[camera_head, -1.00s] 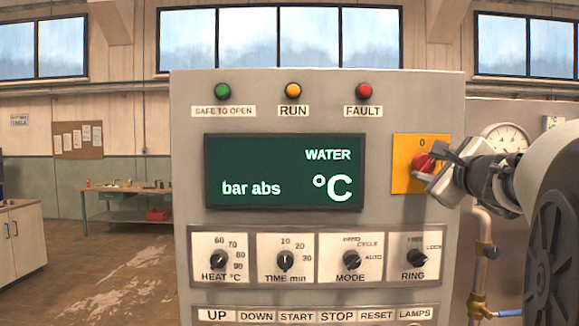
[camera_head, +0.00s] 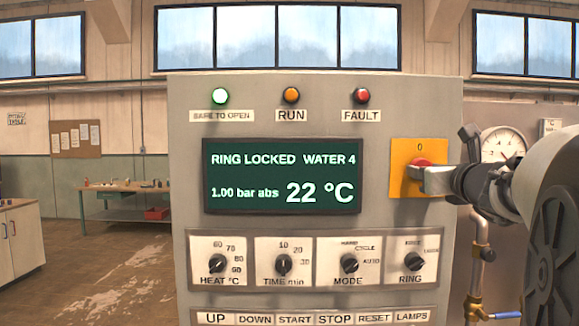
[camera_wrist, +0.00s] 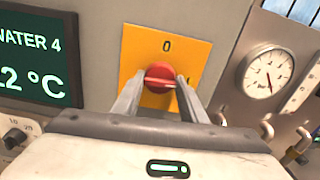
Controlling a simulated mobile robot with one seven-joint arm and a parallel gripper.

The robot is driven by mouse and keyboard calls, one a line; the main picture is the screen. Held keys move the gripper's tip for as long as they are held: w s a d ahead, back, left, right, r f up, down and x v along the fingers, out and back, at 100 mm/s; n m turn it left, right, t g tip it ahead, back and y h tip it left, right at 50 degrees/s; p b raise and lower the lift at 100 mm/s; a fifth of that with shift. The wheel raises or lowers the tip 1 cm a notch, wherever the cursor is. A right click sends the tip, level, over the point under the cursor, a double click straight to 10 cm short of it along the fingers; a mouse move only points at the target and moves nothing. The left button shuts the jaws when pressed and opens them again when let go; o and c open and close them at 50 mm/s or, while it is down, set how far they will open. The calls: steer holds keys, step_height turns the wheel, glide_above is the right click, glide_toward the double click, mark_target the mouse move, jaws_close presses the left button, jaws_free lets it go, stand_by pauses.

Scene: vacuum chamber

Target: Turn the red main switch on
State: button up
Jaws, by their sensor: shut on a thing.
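The red main switch (camera_head: 420,163) sits on a yellow plate (camera_head: 404,186) marked 0, on the right side of the grey control panel. It also shows in the wrist view as a round red knob (camera_wrist: 160,77). My gripper (camera_head: 424,178) is shut on the switch, with one finger on each side of its handle in the wrist view (camera_wrist: 160,86). My fingers partly hide the switch and the plate in the head view. The display (camera_head: 282,176) is lit and reads RING LOCKED, WATER 4, 1.00 bar abs, 22 °C.
The green SAFE TO OPEN lamp (camera_head: 220,96) glows. Below the display is a row of knobs, with the RING knob (camera_head: 414,261) under the switch. A round gauge (camera_head: 504,146) and pipework (camera_head: 478,262) stand right of the panel, close to my arm.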

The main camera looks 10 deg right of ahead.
steer(key=shift+r+m, duration=0.1)
steer(key=shift+m, duration=0.4)
steer(key=o, duration=1.1)
steer(key=shift+c, duration=0.2)
steer(key=shift+s, duration=0.1)
